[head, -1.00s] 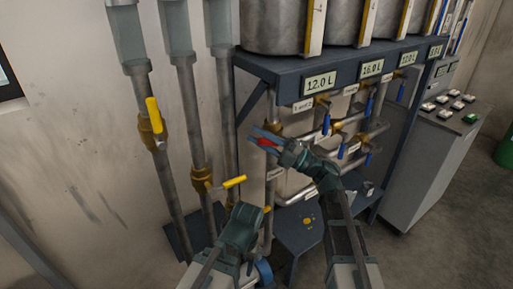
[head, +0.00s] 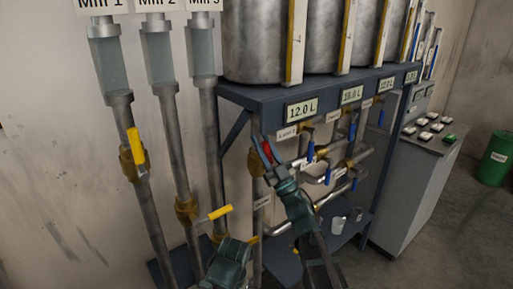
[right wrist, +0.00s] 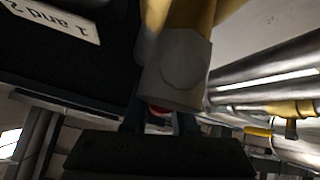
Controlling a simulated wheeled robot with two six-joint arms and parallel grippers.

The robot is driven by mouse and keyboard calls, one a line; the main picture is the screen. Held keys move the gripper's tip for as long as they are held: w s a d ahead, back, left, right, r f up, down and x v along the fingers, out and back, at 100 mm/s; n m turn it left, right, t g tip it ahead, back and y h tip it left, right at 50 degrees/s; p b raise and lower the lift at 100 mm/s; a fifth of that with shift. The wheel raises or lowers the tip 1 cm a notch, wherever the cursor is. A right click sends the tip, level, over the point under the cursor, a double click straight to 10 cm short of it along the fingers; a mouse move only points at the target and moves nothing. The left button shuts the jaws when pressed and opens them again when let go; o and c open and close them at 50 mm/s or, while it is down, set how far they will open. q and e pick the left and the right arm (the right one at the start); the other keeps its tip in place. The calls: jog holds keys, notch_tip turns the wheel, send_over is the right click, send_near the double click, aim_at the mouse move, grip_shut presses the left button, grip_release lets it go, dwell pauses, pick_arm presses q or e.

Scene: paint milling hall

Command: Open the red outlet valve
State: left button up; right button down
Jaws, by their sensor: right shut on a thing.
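The red valve handle (head: 267,151) shows between the fingers of my right gripper (head: 262,144), at the pipes under the front left of the tank frame. My right gripper is shut on it, and its fingers point up and slightly left. In the right wrist view, a sliver of red handle (right wrist: 158,108) shows between the dark fingers, below a brass valve body with a grey end (right wrist: 180,70). Most of the handle is hidden by the gripper. My left arm's wrist (head: 228,264) is low at the bottom; its fingers cannot be made out clearly.
Blue-handled valves (head: 310,152) and pipes crowd just right of my right gripper. Yellow-handled valves (head: 136,147) sit on the mill pipes at left. The blue tank frame (head: 260,97) overhangs. A button console (head: 405,185) and a green drum (head: 495,158) stand at right.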

jog(key=shift+w+d+r+m+t+h, duration=0.1)
jog(key=shift+w+d+m+t+h, duration=0.1)
jog(key=shift+m+t+h, duration=0.35)
jog(key=shift+w+d+m+t+h, duration=0.15)
jog(key=shift+m+t+h, duration=0.1)
jog(key=shift+m+h, duration=0.5)
jog(key=shift+w+d+r+m+t+h, duration=0.15)
jog(key=shift+m+t+h, duration=0.25)
jog(key=shift+m, duration=0.4)
jog(key=shift+d+f, duration=0.1)
jog(key=shift+f, duration=0.05)
jog(key=c, duration=0.7)
grip_release()
jog(key=b+v, duration=0.9)
jog(key=v, duration=0.5)
jog(key=shift+b, duration=0.4)
